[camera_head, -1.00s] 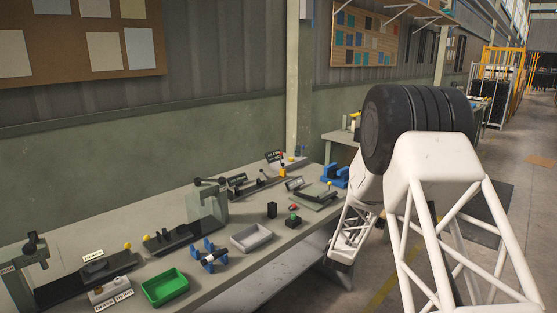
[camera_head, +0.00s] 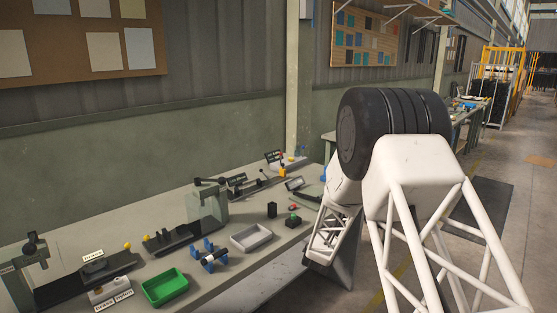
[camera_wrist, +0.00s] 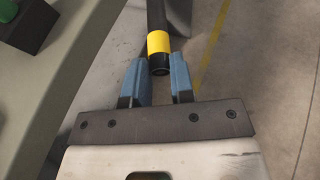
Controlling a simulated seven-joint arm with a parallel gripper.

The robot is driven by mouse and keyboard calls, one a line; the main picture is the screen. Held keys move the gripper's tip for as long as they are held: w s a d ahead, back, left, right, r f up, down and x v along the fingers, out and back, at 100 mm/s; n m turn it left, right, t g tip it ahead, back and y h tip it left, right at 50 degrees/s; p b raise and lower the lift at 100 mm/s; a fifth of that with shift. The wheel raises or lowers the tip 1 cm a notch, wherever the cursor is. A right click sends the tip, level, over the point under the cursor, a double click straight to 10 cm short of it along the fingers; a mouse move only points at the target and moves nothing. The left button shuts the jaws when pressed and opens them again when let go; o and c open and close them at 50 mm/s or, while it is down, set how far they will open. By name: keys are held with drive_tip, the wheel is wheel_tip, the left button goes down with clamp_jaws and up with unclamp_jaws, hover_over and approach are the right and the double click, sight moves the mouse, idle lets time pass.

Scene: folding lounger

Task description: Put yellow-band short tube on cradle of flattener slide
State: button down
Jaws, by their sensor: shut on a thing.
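A dark tube with a yellow band (camera_wrist: 158,42) stands between the blue fingers of my gripper (camera_wrist: 160,82) in the wrist view. The gripper is shut on it near its banded lower end; the tube's far end runs out of the picture top. The tube is over the floor beside the bench edge. In the head view I cannot make out the tube or the fingers. A dark slide with a small labelled plate (camera_head: 93,255) lies at the bench's left; the label is too small to read surely. A second dark slide (camera_head: 172,238) lies right of it.
A black-and-green box also shows in the wrist view (camera_wrist: 32,22). Upright fixtures stand along the bench.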

drive_tip(key=shift+d, duration=0.1)
idle(0.3)
